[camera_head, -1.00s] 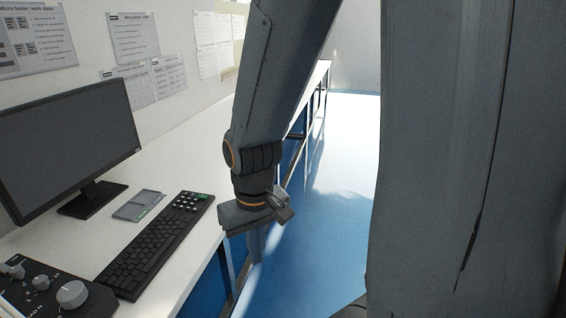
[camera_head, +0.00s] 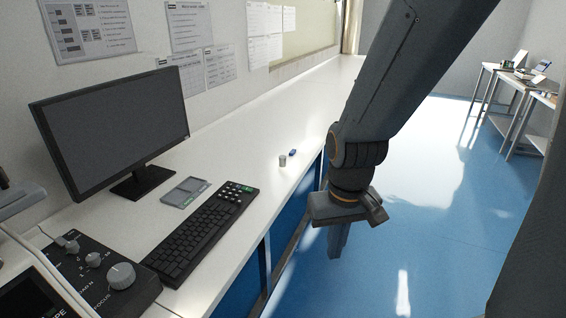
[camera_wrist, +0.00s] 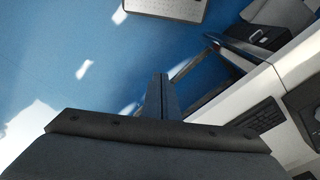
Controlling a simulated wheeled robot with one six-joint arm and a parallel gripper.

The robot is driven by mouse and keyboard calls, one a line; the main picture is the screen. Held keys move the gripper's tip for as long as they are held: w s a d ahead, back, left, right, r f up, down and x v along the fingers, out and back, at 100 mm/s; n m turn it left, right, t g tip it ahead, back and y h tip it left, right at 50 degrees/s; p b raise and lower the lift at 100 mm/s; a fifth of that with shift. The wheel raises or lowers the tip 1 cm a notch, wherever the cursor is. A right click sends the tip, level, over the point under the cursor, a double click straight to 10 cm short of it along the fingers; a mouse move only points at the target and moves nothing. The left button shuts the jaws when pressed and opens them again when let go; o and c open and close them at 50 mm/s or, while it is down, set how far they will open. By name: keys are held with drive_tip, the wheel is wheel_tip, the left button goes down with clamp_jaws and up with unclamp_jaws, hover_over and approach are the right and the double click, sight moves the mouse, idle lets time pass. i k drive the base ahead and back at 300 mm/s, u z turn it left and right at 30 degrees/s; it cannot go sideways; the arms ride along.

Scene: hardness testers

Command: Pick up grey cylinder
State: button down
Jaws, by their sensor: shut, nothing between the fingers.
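A small grey cylinder (camera_head: 283,160) stands upright on the white bench top, beyond the keyboard and near the bench's front edge. A small blue object lies just behind it. My gripper (camera_head: 335,256) hangs over the blue floor, off the front edge of the bench, to the right of the cylinder and apart from it. Its fingers point down and are closed together with nothing between them. In the wrist view the shut fingers of my gripper (camera_wrist: 160,78) show against the blue floor. The cylinder is not visible in the wrist view.
The white bench (camera_head: 237,238) carries a monitor (camera_head: 115,130), a black keyboard (camera_head: 200,235), a small grey tray-like item (camera_head: 186,191) and a knob control box (camera_head: 95,272). Side tables (camera_head: 515,100) stand at the far right. The blue floor right of the bench is open.

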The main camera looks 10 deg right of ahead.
sight(282, 158)
drive_tip(key=z, duration=0.3)
drive_tip(key=k, duration=0.35)
drive_tip(key=z, duration=1.05)
drive_tip(key=i, duration=1.65)
drive_tip(key=u, duration=1.1)
drive_tip(key=i, duration=0.85)
drive_tip(key=u, duration=1.15)
drive_tip(key=i, duration=0.35)
drive_tip(key=u, duration=0.35)
